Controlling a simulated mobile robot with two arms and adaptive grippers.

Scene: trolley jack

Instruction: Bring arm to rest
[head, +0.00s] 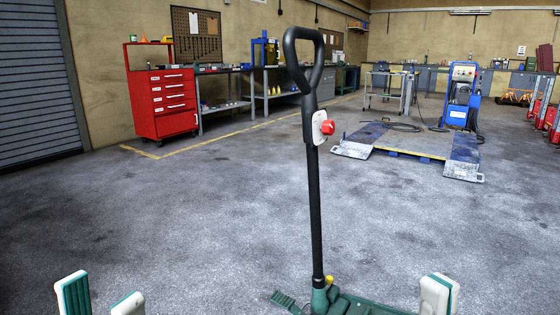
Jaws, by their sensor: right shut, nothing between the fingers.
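The trolley jack's black handle arm (316,210) stands nearly upright in the middle of the head view, with a loop grip at its top. A white and red control (323,128) sits partway up it. The green jack body (350,304) shows at the bottom edge, mostly cut off. My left gripper (100,298) is at the bottom left, its two fingertips apart and empty, well away from the handle. My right gripper (438,294) is at the bottom right, shut and empty, to the right of the handle and apart from it.
Open grey floor (200,220) surrounds the jack. A red tool cabinet (160,103) and workbenches stand along the back left wall. A blue lift platform (410,145) lies further back right. A grey shutter (35,80) is at the left.

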